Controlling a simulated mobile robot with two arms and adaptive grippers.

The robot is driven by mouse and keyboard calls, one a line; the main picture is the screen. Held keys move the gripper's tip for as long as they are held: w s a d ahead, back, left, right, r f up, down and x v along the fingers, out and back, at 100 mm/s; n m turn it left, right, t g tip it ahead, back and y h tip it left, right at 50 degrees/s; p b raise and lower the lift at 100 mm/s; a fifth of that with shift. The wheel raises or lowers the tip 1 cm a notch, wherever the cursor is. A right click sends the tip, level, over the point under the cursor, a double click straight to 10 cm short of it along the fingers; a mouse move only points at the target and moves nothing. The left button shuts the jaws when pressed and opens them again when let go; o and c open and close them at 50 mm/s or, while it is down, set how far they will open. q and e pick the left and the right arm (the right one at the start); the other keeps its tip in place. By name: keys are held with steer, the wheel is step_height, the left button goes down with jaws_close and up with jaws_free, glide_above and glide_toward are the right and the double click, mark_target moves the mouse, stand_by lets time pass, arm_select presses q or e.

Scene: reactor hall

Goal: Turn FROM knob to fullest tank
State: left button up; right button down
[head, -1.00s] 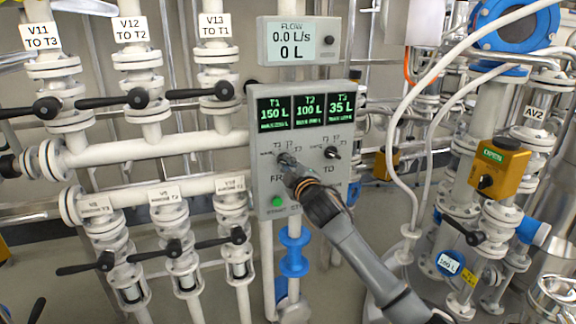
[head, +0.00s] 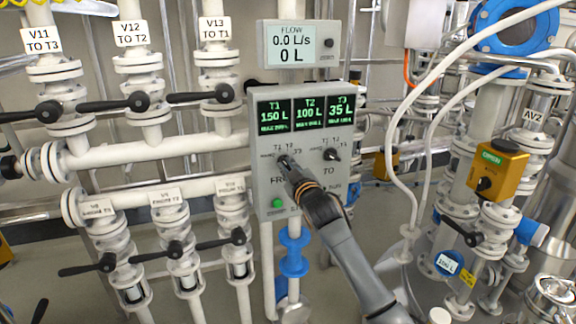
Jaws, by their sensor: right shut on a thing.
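The control box (head: 263,183) is grey and mounted upright. Its screens read T1 150 L (head: 273,116), T2 100 L (head: 308,111) and T3 35 L (head: 341,107). The FROM knob (head: 283,160) is at the left, partly hidden by my right gripper (head: 287,165), which is shut on it. The knob's exact pointing direction is hard to tell. The TO knob (head: 331,154) sits to the right, untouched. A green button (head: 278,203) is at the lower left of the box. My left gripper is not in view.
A flow display (head: 290,44) above the box reads 0.0 L/s and 0 L. Valves with black handles (head: 120,102) and white pipes fill the left. White hoses (head: 393,150) hang at the right, near a yellow actuator box (head: 497,168).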

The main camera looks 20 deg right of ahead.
steer(key=shift+m+p, duration=0.3)
steer(key=shift+m, duration=0.9)
steer(key=shift+f, duration=0.1)
steer(key=c, duration=1.4)
jaws_free()
steer(key=s, duration=1.2)
steer(key=shift+d, duration=0.2)
